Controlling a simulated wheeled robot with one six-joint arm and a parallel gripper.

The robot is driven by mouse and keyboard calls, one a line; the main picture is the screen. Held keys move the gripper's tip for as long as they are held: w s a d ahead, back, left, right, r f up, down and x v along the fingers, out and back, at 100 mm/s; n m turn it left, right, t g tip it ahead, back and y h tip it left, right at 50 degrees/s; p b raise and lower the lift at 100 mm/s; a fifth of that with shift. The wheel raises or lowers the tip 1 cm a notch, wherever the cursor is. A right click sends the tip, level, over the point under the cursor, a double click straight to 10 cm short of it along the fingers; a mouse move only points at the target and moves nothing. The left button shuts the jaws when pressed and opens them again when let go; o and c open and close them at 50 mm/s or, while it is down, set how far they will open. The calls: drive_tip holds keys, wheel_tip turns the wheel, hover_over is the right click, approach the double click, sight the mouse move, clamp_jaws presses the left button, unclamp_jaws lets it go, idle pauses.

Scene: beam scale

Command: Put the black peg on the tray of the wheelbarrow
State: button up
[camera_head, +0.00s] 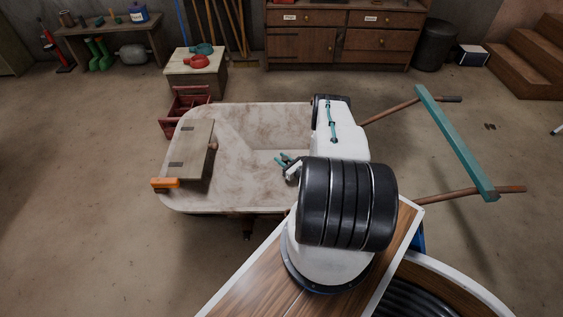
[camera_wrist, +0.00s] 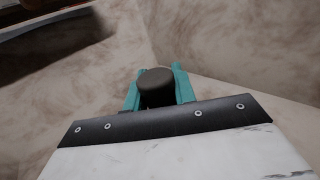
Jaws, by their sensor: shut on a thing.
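The wheelbarrow's tray (camera_head: 240,130) is a wide, pale, stained tub in the middle of the head view. My gripper (camera_head: 284,160), with teal fingers, is over the right-hand part of the tray. In the wrist view the gripper (camera_wrist: 158,88) is shut on the black peg (camera_wrist: 156,82), whose dark rounded end shows between the fingers. The tray's pale surface (camera_wrist: 225,45) fills the background there. The peg is hard to make out in the head view, and I cannot tell whether it touches the tray.
The wheelbarrow's handles, joined by a teal bar (camera_head: 455,142), extend right. A red crate (camera_head: 186,108) stands behind the tray. The tray's middle is clear.

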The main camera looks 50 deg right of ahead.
drive_tip(key=shift+f, duration=0.5)
drive_tip(key=o, duration=1)
drive_tip(key=shift+f, duration=0.15)
